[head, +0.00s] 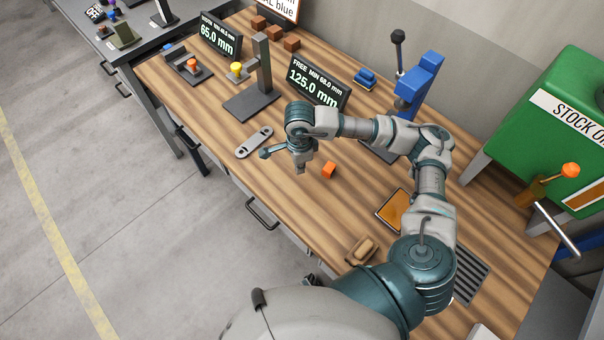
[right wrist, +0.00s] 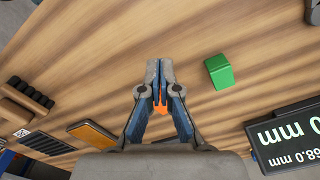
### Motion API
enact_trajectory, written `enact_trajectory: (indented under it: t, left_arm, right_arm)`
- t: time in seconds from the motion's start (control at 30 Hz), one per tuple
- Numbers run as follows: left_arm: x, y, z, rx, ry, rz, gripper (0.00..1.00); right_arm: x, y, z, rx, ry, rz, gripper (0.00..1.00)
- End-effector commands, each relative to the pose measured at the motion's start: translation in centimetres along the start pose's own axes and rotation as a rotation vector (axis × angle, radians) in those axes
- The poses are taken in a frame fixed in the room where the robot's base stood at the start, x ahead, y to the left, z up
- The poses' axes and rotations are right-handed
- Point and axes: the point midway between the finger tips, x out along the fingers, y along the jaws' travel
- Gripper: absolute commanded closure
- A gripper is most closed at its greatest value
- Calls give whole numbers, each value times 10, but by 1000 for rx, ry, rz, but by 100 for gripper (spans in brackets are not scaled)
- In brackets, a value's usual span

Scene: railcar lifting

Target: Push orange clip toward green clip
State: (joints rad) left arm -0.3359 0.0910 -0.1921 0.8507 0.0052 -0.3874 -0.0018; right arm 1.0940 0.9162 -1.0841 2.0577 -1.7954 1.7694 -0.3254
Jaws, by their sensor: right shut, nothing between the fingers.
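The orange clip (head: 329,170) is a small block on the wooden bench. In the head view it lies just right of my right gripper (head: 300,168), which points down. In the right wrist view my right gripper (right wrist: 160,68) has its fingertips together with nothing between them. The orange clip (right wrist: 162,131) shows partly through the gap between its finger links, mostly hidden. The green clip (right wrist: 218,70) is a block on the wood, right of the fingertips and apart from them. I cannot make out the green clip in the head view. My left gripper is not in view.
A grey two-holed plate (head: 254,142) lies left of my right gripper. A display reading 125.0 mm (head: 318,82) and a blue-topped stand (head: 420,82) are behind. An orange-topped pad (head: 394,208) and a tan block (head: 362,250) lie nearer. Bare wood surrounds the clips.

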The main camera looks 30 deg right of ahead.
Motion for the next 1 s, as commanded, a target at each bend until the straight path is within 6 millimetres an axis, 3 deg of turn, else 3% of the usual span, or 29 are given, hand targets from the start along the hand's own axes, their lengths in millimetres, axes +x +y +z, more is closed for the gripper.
enact_trajectory:
  t: [0.2,0.37,0.47,0.6,0.7,0.87,1.0]
  left_arm:
    - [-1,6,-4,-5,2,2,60]
    - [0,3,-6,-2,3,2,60]
    - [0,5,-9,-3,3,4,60]
    - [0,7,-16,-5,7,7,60]
    - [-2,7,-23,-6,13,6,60]
    - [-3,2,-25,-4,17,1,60]
    - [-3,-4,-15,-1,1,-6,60]
  right_arm:
    - [-39,-2,-9,4,-6,1,100]
    - [-49,-2,-15,7,-7,8,100]
    - [-45,-4,-43,10,-20,21,100]
    - [-42,-3,-103,-5,-16,18,100]
    - [-45,-2,-136,-25,1,8,100]
    - [-42,-2,-157,-43,11,2,100]
    - [-22,-3,-160,-44,9,5,100]
